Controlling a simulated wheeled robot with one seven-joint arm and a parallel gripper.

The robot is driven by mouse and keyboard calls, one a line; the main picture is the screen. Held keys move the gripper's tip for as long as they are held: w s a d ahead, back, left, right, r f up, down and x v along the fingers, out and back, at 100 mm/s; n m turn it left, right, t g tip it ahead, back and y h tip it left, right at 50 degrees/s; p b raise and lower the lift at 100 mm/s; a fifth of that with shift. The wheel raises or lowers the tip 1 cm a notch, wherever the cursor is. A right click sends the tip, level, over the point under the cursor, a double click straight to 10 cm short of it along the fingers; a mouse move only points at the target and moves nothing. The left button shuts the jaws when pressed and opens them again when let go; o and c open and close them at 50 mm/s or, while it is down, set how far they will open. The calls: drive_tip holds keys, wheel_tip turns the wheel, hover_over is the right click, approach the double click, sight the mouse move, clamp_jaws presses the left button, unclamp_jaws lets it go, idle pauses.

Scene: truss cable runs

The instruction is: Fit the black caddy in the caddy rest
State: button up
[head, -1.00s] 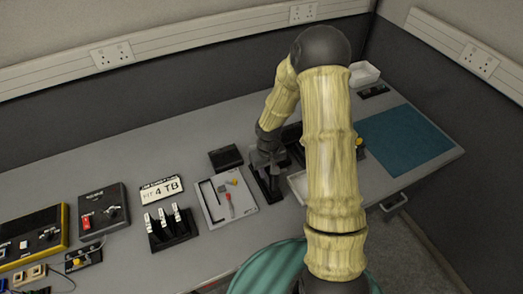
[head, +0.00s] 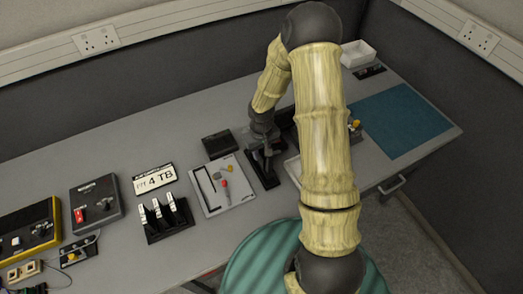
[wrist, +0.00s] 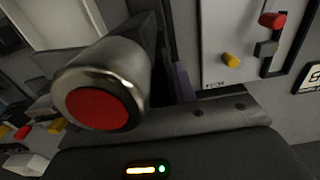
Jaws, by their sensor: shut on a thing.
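My gripper (head: 263,148) is low over the bench, just right of the grey tool board, and is shut on the black caddy. The caddy is small and dark in the head view and mostly covered by my gripper. A dark slotted piece (head: 265,176), apparently the caddy rest, lies directly under my gripper. I cannot tell whether the caddy touches it. In the wrist view a silver cylinder with a red end face (wrist: 97,107) fills the near left. Behind it is a dark flat bar (wrist: 215,115) with two small round marks.
The grey tool board (head: 207,200) carries red and yellow pieces. A black box (head: 219,145) stands behind it. A black rack with upright pale pieces (head: 165,220) is further left. A white bin (head: 357,55) and a clear teal mat (head: 400,122) are to the right.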

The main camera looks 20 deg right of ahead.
drive_tip(key=shift+f+b, duration=0.9)
drive_tip(key=shift+f, duration=0.45)
drive_tip(key=shift+w, duration=0.15)
drive_tip(key=shift+s+a, duration=0.2)
drive_tip(key=shift+s, duration=0.1)
drive_tip(key=shift+d, duration=0.1)
drive_tip(key=shift+d, duration=0.1)
drive_tip(key=shift+f, duration=0.1)
drive_tip(key=shift+w+f+b, duration=0.1)
drive_tip(key=shift+f+b, duration=0.25)
drive_tip(key=shift+f, duration=0.05)
